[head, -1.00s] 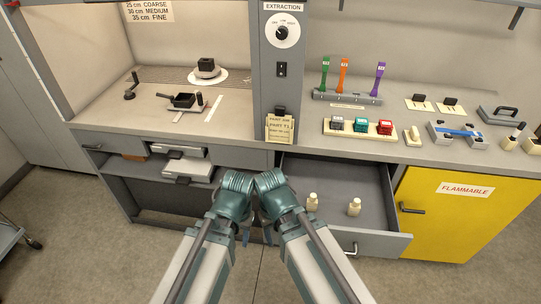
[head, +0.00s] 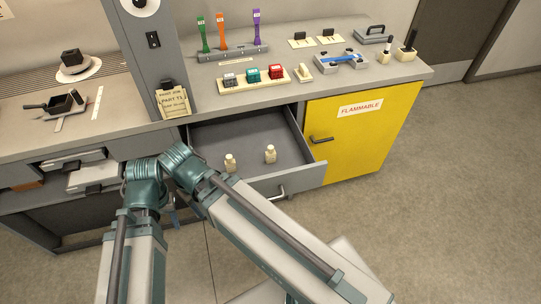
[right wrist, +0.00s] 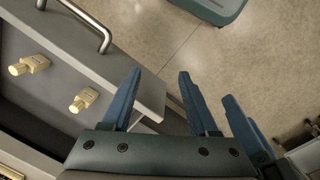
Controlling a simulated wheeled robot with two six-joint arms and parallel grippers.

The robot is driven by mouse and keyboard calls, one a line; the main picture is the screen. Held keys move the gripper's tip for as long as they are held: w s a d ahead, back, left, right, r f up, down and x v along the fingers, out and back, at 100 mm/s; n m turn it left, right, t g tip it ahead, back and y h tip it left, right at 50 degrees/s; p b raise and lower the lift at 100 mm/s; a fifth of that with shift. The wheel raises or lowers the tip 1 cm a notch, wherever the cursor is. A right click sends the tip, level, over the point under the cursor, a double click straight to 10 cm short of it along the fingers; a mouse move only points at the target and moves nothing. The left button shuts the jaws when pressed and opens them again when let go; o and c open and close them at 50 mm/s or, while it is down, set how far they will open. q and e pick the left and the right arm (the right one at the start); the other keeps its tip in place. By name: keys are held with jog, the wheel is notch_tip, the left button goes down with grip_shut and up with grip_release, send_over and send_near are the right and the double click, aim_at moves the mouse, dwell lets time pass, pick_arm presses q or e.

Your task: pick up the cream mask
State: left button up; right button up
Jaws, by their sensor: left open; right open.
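I cannot pick out a cream mask for certain. A small cream piece (head: 304,73) lies on the counter to the right of the tray of coloured blocks; its exact shape is too small to tell. My left gripper (head: 172,203) is low in front of the cabinets in the head view, mostly hidden by my arms, open and well away from the counter. My right gripper (right wrist: 160,73) is open and empty in the right wrist view, beside the drawer front. Another blue finger shows at its right.
An open drawer (head: 225,135) holds two cream bottles (head: 230,162) (head: 270,154) and juts out near my arms. A yellow flammable cabinet (head: 365,130) stands to its right. The counter holds a block tray (head: 241,92), a tool rack (head: 233,54) and a blue-topped device (head: 341,61). Floor at right is clear.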

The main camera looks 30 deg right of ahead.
jog(key=shift+o, duration=0.6)
jog(key=shift+w, duration=0.1)
jog(key=w+d+m, duration=0.1)
jog(key=w, duration=0.1)
jog(key=w+d+m, duration=0.4)
jog(key=shift+w+d+r, duration=0.1)
jog(key=shift+d+r, duration=0.1)
jog(key=shift+r, duration=0.05)
jog(key=w+d+m+p, duration=0.1)
jog(key=w+d+m, duration=0.5)
jog(key=d+m, duration=0.15)
jog(key=m+y, duration=0.1)
jog(key=m, duration=0.9)
send_over(269, 148)
notch_tip(269, 148, down, 8)
jog(key=b, duration=0.8)
jog(key=shift+r, duration=0.15)
